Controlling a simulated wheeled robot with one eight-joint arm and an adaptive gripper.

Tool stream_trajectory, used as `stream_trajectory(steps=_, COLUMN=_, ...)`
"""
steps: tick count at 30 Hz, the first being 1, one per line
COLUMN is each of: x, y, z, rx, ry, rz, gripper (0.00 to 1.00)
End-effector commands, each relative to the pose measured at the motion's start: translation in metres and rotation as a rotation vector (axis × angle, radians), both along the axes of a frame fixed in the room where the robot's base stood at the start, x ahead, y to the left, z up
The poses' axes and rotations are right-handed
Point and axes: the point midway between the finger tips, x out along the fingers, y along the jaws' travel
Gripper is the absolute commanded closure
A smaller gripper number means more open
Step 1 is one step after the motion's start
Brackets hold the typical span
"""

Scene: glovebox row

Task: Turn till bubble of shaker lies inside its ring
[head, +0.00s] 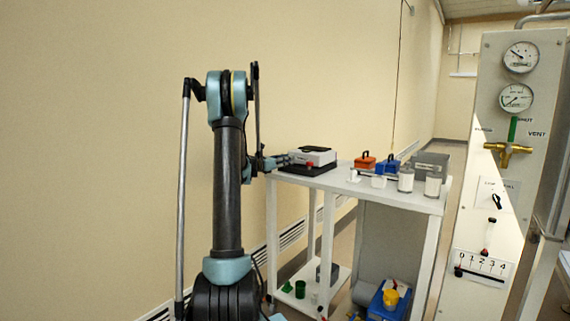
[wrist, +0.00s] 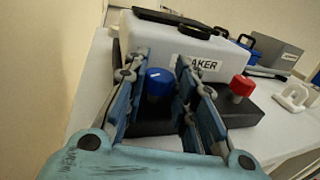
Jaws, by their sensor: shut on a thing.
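The shaker (head: 314,155) is a white box on a dark base at the table's left end. In the wrist view the shaker (wrist: 185,45) fills the upper middle, its front label partly hidden by a finger. A blue knob (wrist: 158,82) stands at the front of its base, and a red knob (wrist: 242,86) stands to the right. My gripper (wrist: 161,70) is shut on the blue knob, with one finger on each side of it. In the head view my gripper (head: 277,161) reaches the shaker's left side.
The white table (head: 395,193) also holds an orange case (head: 365,162), a blue case (head: 387,166), a grey box (head: 432,163) and white jars (head: 405,181). A white bracket (wrist: 293,97) lies right of the shaker. A wall is close behind. A gauge panel (head: 500,150) stands at right.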

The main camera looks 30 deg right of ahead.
Motion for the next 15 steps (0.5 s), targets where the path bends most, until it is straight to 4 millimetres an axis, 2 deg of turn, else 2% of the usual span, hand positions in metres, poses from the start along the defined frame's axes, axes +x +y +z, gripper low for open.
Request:
stream_trajectory(steps=1, x=0.0045, y=0.0012, z=-0.0001, rx=0.000, ry=0.000, rz=-0.029, gripper=0.99)
stream_trajectory(steps=15, x=0.0072, y=0.0007, z=0.0000, rx=0.000, ry=0.000, rz=-0.271, gripper=0.99)
